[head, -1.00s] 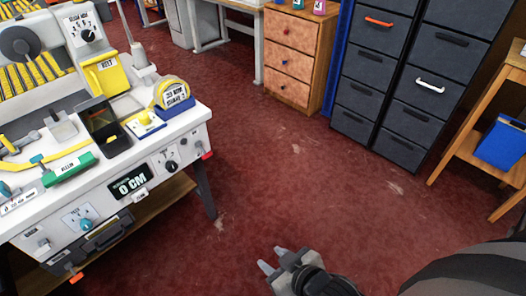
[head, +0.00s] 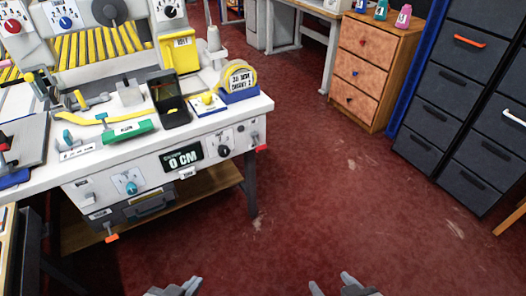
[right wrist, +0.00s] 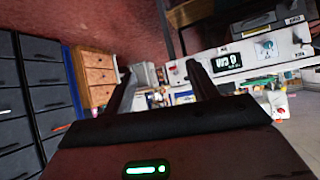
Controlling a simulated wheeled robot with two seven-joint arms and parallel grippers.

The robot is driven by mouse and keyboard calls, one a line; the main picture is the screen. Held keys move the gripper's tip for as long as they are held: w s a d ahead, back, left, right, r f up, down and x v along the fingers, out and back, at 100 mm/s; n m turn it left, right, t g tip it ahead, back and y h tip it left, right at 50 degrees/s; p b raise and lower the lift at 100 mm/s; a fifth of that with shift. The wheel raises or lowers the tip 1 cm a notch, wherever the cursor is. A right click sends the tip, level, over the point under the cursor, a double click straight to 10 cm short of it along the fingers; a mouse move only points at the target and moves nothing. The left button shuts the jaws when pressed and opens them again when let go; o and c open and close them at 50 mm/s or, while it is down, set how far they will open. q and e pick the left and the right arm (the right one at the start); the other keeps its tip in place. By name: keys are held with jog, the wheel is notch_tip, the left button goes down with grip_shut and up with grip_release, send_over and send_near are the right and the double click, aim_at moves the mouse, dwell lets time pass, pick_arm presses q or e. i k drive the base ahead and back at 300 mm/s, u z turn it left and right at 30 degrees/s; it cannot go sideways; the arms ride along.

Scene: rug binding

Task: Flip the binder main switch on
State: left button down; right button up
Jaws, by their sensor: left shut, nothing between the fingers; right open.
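The binder is the white machine bench (head: 120,170) at the left of the head view. Its front panel carries a "0 CM" display (head: 182,158), a teal knob (head: 131,187), a black knob (head: 223,150) and a small control (head: 87,196) at the left end. I cannot tell which control is the main switch; labels are too small. My left gripper (head: 190,284) is shut and empty at the bottom edge, below the bench. My right gripper (head: 331,284) is open and empty, further right over the floor. In the right wrist view its fingers (right wrist: 161,85) are spread, with the display (right wrist: 227,62) beyond.
Wooden drawers (head: 362,70) and dark cabinets (head: 455,140) stand at the right. A dark bench leg (head: 249,185) and an orange-ended lever (head: 112,238) are low at the bench front. Red floor (head: 310,200) between bench and cabinets is clear.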

aim_at(261, 147)
jog(key=u, duration=0.45)
jog(key=i, duration=0.85)
jog(key=z, duration=0.1)
